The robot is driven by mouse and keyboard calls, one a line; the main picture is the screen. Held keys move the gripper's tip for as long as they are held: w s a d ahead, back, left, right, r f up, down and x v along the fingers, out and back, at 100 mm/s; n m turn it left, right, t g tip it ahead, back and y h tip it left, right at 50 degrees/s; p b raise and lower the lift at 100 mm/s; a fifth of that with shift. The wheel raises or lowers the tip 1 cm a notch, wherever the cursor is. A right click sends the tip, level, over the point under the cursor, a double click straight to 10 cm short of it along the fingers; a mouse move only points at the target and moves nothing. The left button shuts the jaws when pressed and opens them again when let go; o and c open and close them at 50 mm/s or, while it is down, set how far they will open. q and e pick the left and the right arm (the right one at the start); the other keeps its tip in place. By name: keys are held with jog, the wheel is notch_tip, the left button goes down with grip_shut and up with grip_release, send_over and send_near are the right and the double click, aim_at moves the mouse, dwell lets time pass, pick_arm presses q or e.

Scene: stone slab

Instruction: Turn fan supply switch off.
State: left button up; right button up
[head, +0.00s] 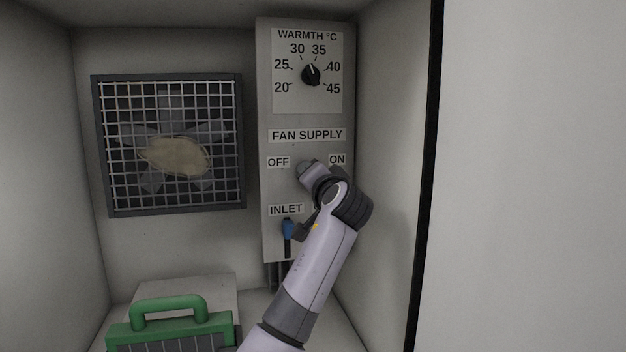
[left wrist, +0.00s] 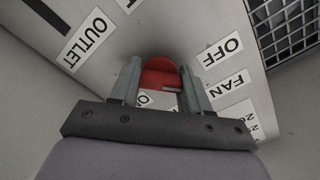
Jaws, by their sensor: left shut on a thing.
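The fan supply switch shows as a red handle (left wrist: 160,72) in the left wrist view, between my left gripper's fingers (left wrist: 162,84). The gripper is shut on it. In the head view my left gripper (head: 309,170) is at the panel (head: 268,110), below the FAN SUPPLY label (head: 307,135) and between the OFF label (head: 278,162) and the ON label (head: 337,160). It hides the switch there. I cannot tell which way the handle points. My right gripper is in neither view.
A warmth dial (head: 311,75) sits higher on the panel. A blue inlet handle (head: 288,229) is lower left, close to my arm. A caged fan (head: 170,145) is on the back wall at left. A green-handled box (head: 170,308) stands below. A wall bounds the right.

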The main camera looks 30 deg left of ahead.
pick_arm(q)
jog(key=o, duration=1.1)
jog(key=shift+c, duration=0.2)
jog(key=b+v, duration=0.1)
jog(key=v, duration=0.6)
jog(key=shift+s+d+f, duration=0.1)
jog(key=shift+d, duration=0.05)
